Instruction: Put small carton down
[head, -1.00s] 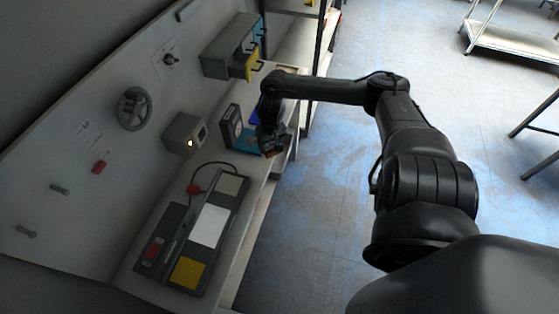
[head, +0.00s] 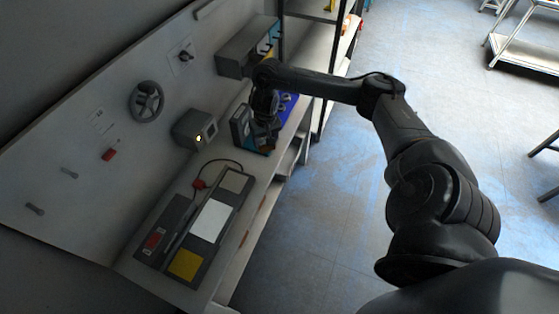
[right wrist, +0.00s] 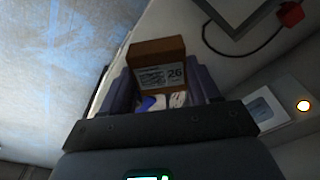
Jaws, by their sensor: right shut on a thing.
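The small carton (right wrist: 157,63) is brown with a white printed label reading 26, and shows large in the right wrist view. My right gripper (right wrist: 163,88) is shut on it, with one dark finger on each side. In the head view my right gripper (head: 267,137) points down over the far part of the bench, beside a dark upright box. The carton is mostly hidden there behind the gripper, and I cannot tell whether it touches the bench. My left gripper is in neither view.
A scanner-like box with a lit lamp (head: 198,130) is on the wall panel. A dark board with a white plate (head: 210,221) and a yellow plate (head: 186,265) lies on the near bench. A blue item (head: 289,104) lies behind my gripper. Floor right of the bench is open.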

